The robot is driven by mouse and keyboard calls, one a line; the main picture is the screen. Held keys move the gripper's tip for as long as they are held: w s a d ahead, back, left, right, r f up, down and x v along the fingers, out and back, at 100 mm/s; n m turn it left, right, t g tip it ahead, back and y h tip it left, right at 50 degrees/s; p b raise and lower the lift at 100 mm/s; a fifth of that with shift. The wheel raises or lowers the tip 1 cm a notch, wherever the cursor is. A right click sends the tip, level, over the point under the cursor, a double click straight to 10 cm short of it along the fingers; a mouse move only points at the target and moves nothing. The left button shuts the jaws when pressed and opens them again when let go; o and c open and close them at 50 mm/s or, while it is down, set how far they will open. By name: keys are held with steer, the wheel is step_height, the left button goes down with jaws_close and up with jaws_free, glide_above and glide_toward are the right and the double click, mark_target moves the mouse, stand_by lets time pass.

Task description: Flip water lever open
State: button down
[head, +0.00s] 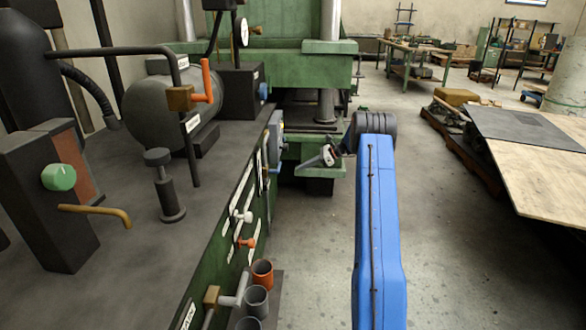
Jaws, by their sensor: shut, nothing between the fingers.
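An orange lever (207,80) stands upright on a brass valve (180,98) on the machine's top, with white labels nearby that are too small to read. Lower, on the machine's green front, sit a small white-handled valve (243,216) and a small orange-handled valve (246,242). I cannot tell from the labels which one is the water lever.
A grey tank (165,105) and dark pipes stand on the machine's top. A dark box with a green knob (59,177) is at left. Several cups (257,300) sit low by the front. A wood-topped table (545,175) is at right; bare floor lies between.

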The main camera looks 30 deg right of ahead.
steer(key=x, duration=1)
steer(key=shift+w+a+r, duration=0.1)
steer(key=shift+r, duration=0.95)
steer(key=shift+a+r, duration=0.1)
steer(key=shift+r, duration=0.95)
